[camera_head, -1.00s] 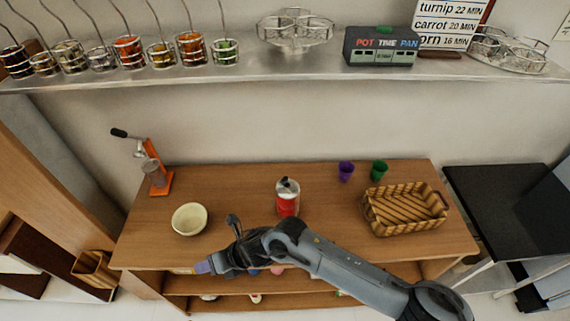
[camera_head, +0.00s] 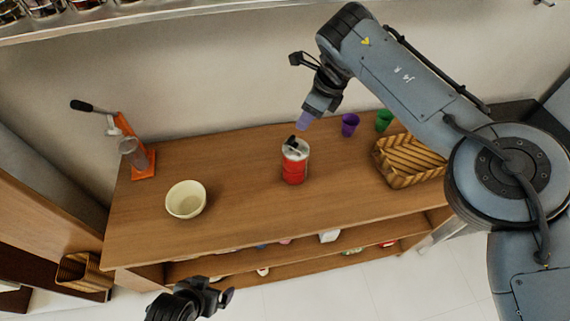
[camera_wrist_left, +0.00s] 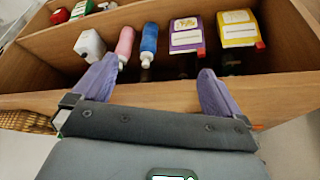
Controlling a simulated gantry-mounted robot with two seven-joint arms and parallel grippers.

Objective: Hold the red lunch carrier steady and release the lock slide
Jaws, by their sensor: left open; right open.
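The red lunch carrier (camera_head: 294,172) stands upright on the wooden table, with a pale lid and a dark part (camera_head: 292,142) on top. The lock slide cannot be told apart at this size. My right gripper (camera_head: 306,121) is open, pointing down just above and behind the carrier's lid, apart from it. My left gripper is at the bottom of the head view, in front of the table, its fingers hard to see there. In the left wrist view the left gripper (camera_wrist_left: 155,70) is open and empty, its purple fingers facing the lower shelf.
A cream bowl (camera_head: 186,199) and an orange juice press (camera_head: 143,163) stand left of the carrier. Purple (camera_head: 350,124) and green (camera_head: 383,120) cups and a woven basket (camera_head: 405,163) stand to the right. Bottles and boxes (camera_wrist_left: 187,36) fill the shelf below. The tabletop around the carrier is clear.

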